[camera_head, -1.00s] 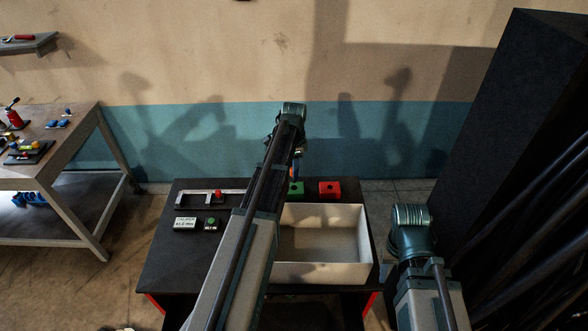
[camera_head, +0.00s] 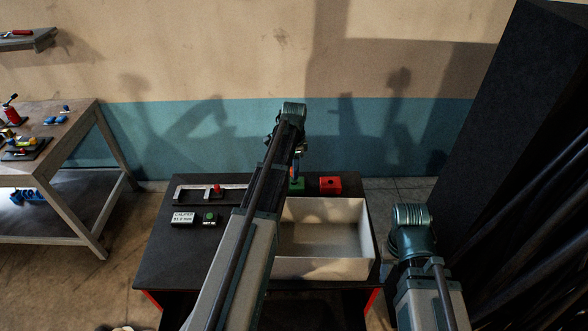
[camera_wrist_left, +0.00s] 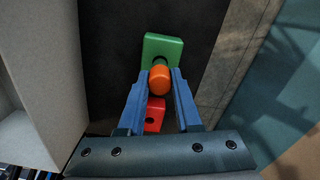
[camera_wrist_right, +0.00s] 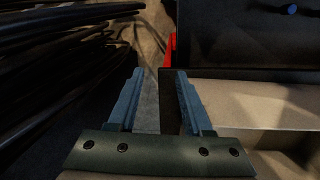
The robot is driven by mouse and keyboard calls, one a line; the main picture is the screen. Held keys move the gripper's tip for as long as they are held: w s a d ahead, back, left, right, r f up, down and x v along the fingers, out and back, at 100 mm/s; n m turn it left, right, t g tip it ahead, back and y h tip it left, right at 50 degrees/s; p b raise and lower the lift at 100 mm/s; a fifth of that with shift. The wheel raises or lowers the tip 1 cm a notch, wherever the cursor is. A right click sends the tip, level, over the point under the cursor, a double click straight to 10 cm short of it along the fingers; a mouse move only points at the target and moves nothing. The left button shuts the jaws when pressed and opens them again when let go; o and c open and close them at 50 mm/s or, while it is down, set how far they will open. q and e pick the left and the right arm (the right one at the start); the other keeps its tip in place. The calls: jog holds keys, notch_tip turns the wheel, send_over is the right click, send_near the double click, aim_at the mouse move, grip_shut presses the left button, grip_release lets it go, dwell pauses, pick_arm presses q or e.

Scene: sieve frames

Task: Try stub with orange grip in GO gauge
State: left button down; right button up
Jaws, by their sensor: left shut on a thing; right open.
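My left gripper (camera_wrist_left: 159,82) is shut on the orange grip (camera_wrist_left: 159,78) of the stub, which lies between its blue fingers. My right gripper (camera_wrist_right: 158,85) is open and empty, right of the black table.
A white open tray (camera_head: 374,240) stands in front of the gauges and looks empty. A caliper (camera_head: 195,193), a display block (camera_head: 183,218) and a green-button box (camera_head: 209,218) lie at the table's left. A tall dark cabinet (camera_head: 520,130) rises at the right.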

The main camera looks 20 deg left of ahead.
pick_arm(q)
jog(key=shift+f, duration=0.2)
jog(key=shift+f+b, duration=1.2)
jog(key=shift+b, duration=0.15)
jog(key=shift+f+b, duration=0.55)
dwell(0.5)
jog(key=shift+r+p, duration=3.3)
